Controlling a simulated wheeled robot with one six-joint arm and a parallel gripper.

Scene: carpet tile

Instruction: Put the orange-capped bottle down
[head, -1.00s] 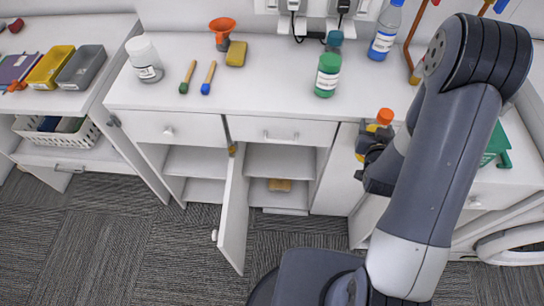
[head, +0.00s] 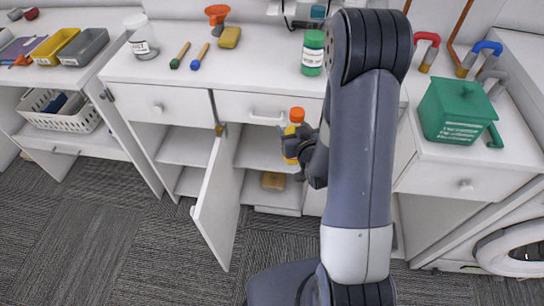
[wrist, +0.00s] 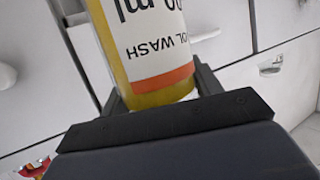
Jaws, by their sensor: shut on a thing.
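The orange-capped bottle (head: 292,130) is yellow with a white label, and it is in my gripper (head: 300,150) in the head view. My gripper is shut on it and holds it roughly upright in front of the open cabinet, below counter height. In the wrist view the bottle (wrist: 145,45) fills the middle between the two dark fingers, with part of its label showing "WASH". Its cap is out of the wrist view. My arm hides part of the counter and cabinet behind it.
The cabinet door (head: 218,205) stands open towards me. A sponge-like block (head: 273,181) lies on the lower shelf.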

